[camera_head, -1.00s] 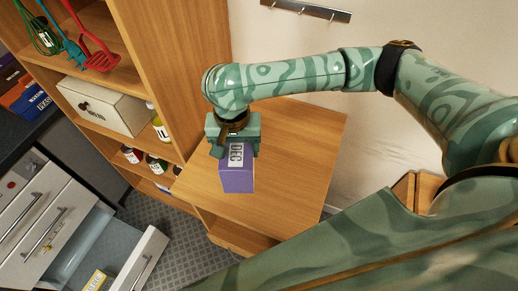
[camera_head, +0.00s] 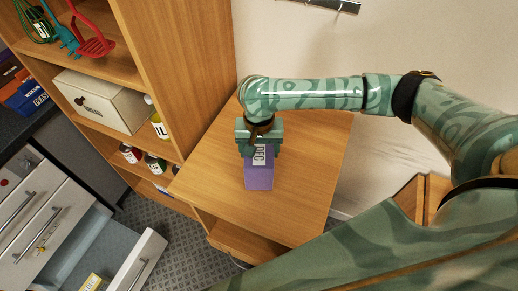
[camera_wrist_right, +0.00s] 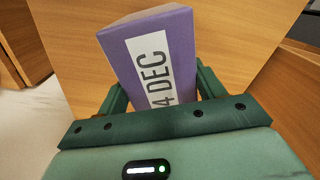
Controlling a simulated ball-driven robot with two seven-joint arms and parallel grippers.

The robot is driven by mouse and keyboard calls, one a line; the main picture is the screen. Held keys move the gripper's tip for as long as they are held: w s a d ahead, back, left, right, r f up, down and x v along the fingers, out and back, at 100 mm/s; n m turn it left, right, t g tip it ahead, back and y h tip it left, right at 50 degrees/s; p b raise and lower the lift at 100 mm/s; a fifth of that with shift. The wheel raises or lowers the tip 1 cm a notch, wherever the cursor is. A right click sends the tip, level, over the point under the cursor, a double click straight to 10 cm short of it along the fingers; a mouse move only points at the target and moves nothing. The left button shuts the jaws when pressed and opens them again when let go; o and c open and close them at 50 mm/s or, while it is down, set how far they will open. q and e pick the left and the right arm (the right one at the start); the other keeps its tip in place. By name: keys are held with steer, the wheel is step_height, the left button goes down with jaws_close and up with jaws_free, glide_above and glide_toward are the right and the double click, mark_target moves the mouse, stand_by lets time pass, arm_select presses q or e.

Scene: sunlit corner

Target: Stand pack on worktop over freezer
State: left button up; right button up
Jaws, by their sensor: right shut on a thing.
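A purple pack (camera_head: 259,178) with a white label reading DEC is held in my right gripper (camera_head: 259,152), over the wooden tabletop. Whether its underside touches the wood, I cannot tell. In the right wrist view the pack (camera_wrist_right: 152,50) sits between the two green fingers of the shut right gripper (camera_wrist_right: 161,85). The dark worktop (camera_head: 50,128) is at the left edge in the head view, above the white drawers of the freezer (camera_head: 40,205). My left gripper is not in view.
The wooden tabletop (camera_head: 305,150) is otherwise clear. A tall wooden shelf unit (camera_head: 185,70) stands between it and the worktop, holding a cream box (camera_head: 105,100), jars and utensils. Blue and orange boxes (camera_head: 28,95) stand by the worktop. A lower drawer (camera_head: 140,265) is pulled out.

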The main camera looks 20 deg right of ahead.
steer(key=o, duration=1.8)
